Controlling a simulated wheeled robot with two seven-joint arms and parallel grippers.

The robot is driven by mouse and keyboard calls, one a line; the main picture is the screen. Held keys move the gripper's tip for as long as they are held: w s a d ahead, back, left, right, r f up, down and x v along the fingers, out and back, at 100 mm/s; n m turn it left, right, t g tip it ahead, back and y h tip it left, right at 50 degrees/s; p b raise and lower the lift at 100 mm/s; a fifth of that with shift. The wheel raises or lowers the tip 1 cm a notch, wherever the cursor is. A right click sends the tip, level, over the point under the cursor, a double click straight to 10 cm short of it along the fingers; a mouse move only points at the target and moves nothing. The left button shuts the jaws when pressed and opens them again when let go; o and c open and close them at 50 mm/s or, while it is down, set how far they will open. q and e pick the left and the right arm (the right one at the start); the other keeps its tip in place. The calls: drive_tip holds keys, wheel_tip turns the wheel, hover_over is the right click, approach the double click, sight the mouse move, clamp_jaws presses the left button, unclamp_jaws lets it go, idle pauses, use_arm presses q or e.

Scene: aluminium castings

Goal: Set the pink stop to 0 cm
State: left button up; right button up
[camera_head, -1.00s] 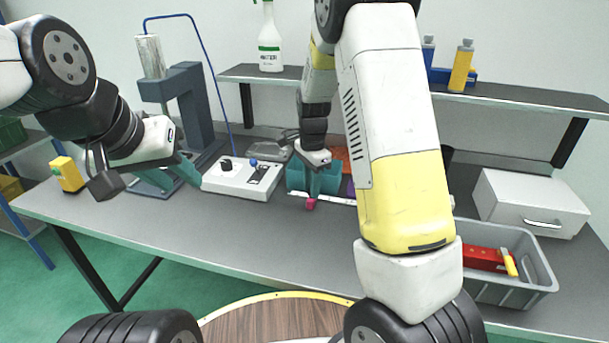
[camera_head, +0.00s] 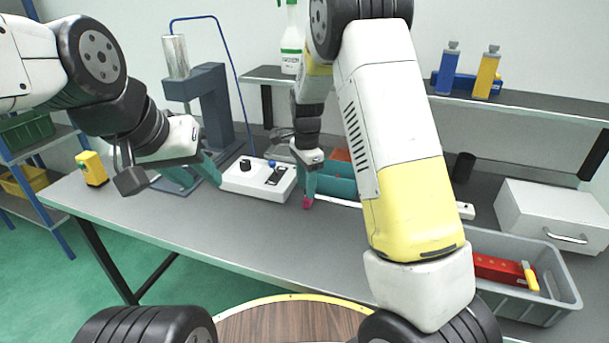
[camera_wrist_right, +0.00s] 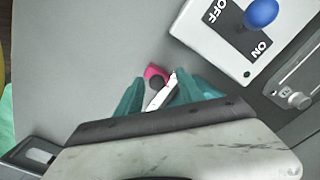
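The small pink stop (camera_head: 307,203) is at the left end of a white scale strip (camera_head: 345,204) on the bench. In the right wrist view, the stop (camera_wrist_right: 155,72) lies beside the end of the white strip (camera_wrist_right: 161,93). My right gripper (camera_head: 308,190) points down over it. Its teal fingertips (camera_wrist_right: 160,80) in the wrist view stand on either side of stop and strip and appear closed on the stop. The scale marks are not readable. My left gripper (camera_head: 210,170) hangs in front of the press, away from the stop; its finger gap is unclear.
A white control box (camera_head: 235,184) with a blue knob stands just left of the stop. A press (camera_head: 205,100) is behind my left gripper. A grey crate (camera_head: 563,290) with red parts and a white drawer box (camera_head: 540,205) are at right. The front bench is clear.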

drive_tip(key=shift+d, duration=0.1)
drive_tip(key=shift+r, duration=3.85)
drive_tip(key=s+d+r+n+t+y, duration=0.1)
drive_tip(key=s+d+r+n, duration=0.2)
drive_tip(key=s+r, duration=0.3)
drive_tip(key=s+d+r+n+t+y, duration=0.1)
drive_tip(key=s+d+r+n+t, duration=0.15)
drive_tip(key=s+r, duration=0.35)
drive_tip(key=s+d+r+n+t, duration=0.2)
drive_tip(key=s+n, duration=0.6)
drive_tip(key=s, duration=0.7)
drive_tip(key=shift+d+n+t, duration=0.35)
drive_tip(key=shift+d, duration=0.2)
